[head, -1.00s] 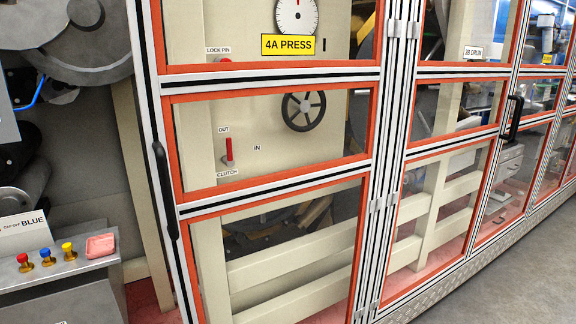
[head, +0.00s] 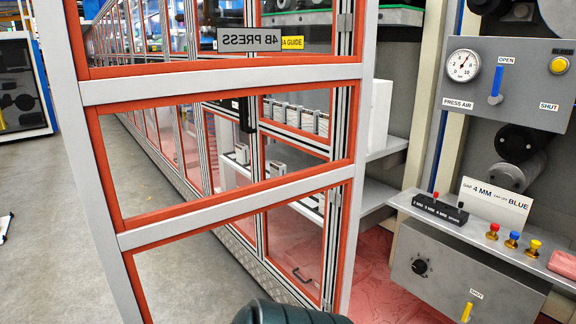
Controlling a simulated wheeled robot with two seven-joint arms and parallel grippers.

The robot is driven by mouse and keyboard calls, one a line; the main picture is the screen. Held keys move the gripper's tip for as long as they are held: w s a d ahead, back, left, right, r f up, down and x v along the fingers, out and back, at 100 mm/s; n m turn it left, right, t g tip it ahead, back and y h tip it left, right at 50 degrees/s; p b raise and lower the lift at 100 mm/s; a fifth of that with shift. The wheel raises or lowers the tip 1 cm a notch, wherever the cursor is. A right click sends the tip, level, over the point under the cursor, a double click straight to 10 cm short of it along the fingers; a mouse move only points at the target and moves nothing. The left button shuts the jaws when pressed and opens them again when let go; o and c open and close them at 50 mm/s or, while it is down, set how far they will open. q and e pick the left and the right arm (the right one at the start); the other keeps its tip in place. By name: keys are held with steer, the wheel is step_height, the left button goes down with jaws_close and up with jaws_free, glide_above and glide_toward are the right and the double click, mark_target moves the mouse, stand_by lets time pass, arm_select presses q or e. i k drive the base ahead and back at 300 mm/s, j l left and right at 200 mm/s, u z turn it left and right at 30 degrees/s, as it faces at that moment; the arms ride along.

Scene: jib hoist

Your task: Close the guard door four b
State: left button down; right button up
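The guard door (head: 222,193) with a mirrored "4B PRESS" sign (head: 250,39) stands open in the head view. It has a grey frame, red-orange edging and clear panes. Its hinged side is at the right, by the machine opening, and its free edge (head: 75,150) is at the left, out over the aisle floor. I see the door from its inner side. I cannot make out its own handle for certain. A dark rounded part of mine shows at the bottom edge. Neither gripper shows.
To the right is the open bay, with a press air panel (head: 510,82), a grey control box (head: 465,275), and coloured knobs (head: 512,240). A row of closed guards (head: 170,130) recedes behind the door. The grey aisle floor (head: 35,250) at left is clear nearby.

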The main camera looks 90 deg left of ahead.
mark_target(81, 94)
steer(key=k+u, duration=0.1)
steer(key=k, duration=0.55)
steer(key=k+j+u, duration=0.1)
steer(key=k, duration=0.55)
steer(key=k+j, duration=0.2)
steer(key=j, duration=0.15)
steer(key=k+j+u, duration=0.15)
steer(key=j, duration=0.2)
steer(key=k+j, duration=0.25)
steer(key=j, duration=0.15)
steer(key=k+j+u, duration=0.1)
steer(key=j, duration=0.25)
steer(key=j+u, duration=0.15)
steer(key=j, duration=1.25)
steer(key=k+j+z, duration=0.15)
steer(key=z, duration=0.2)
steer(key=k+j+z, duration=0.1)
steer(key=z, duration=0.25)
steer(key=k+l, duration=0.05)
steer(key=k, duration=0.05)
